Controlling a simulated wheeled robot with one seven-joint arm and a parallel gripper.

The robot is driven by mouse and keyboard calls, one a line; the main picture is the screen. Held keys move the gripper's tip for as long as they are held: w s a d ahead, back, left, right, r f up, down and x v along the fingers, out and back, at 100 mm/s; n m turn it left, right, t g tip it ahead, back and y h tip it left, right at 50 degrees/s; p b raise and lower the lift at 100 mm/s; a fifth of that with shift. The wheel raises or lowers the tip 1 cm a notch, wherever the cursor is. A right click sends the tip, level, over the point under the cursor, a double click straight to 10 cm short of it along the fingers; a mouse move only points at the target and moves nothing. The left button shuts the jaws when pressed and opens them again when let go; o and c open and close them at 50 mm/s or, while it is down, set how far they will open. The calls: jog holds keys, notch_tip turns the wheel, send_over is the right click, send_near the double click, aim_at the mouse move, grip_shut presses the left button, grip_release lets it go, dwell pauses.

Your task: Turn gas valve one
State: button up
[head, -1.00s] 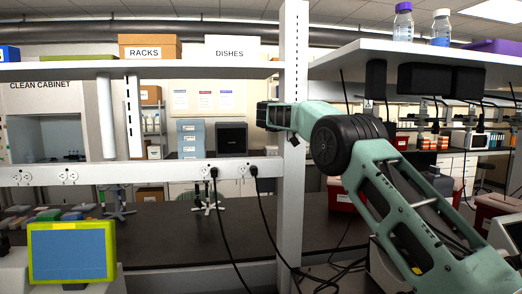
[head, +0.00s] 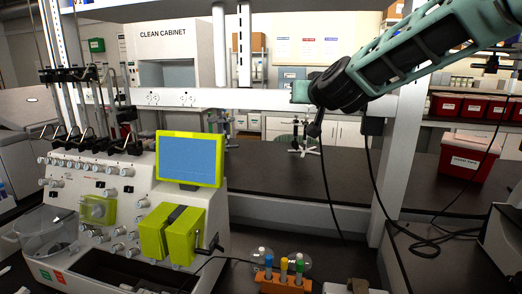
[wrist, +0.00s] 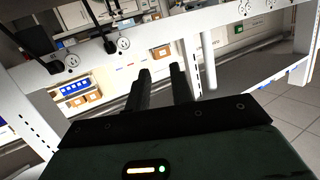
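The white cell processor (head: 130,205) stands at the left in the head view, with a green-framed screen (head: 189,158) on top. Several small knobs (head: 112,170) line its sloping front. No readable label shows which one is gas valve one. My arm reaches in from the upper right, and its end is near the white shelf rail, to the right of and above the processor, well apart from the knobs. In the wrist view my gripper (wrist: 160,72) shows two dark fingers with a gap and nothing between them. The processor's knobs are not identifiable in the wrist view.
A white post (head: 398,140) and the rail (head: 255,100) stand close behind my arm. Black cables hang onto the dark bench. An orange rack (head: 281,283) with capped tubes is at the bottom. A red bin (head: 466,158) stands at the right.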

jog(key=s+a+f+n+g+y+b, duration=0.15)
jog(key=s+a+f+g, duration=0.3)
jog(key=s+f, duration=0.6)
jog(key=s+a+f+n+g+y+b, duration=0.1)
jog(key=s+a+f+n+g+y, duration=0.15)
jog(key=s+f+g, duration=0.8)
jog(key=s+d+f+h+b, duration=0.1)
jog(key=s+d+f+h, duration=0.1)
jog(key=s, duration=0.6)
jog(key=s+d+f+n+h, duration=0.1)
jog(key=s+d+f+h, duration=0.1)
jog(key=s+d, duration=0.3)
jog(key=s+d+f+n+h+b, duration=0.1)
jog(key=s+d+f+h, duration=0.1)
jog(key=s, duration=0.9)
notch_tip(320, 180, down, 2)
jog(key=shift+s+d+f+b, duration=0.1)
jog(key=shift+s+d+b, duration=0.15)
jog(key=shift+d, duration=0.4)
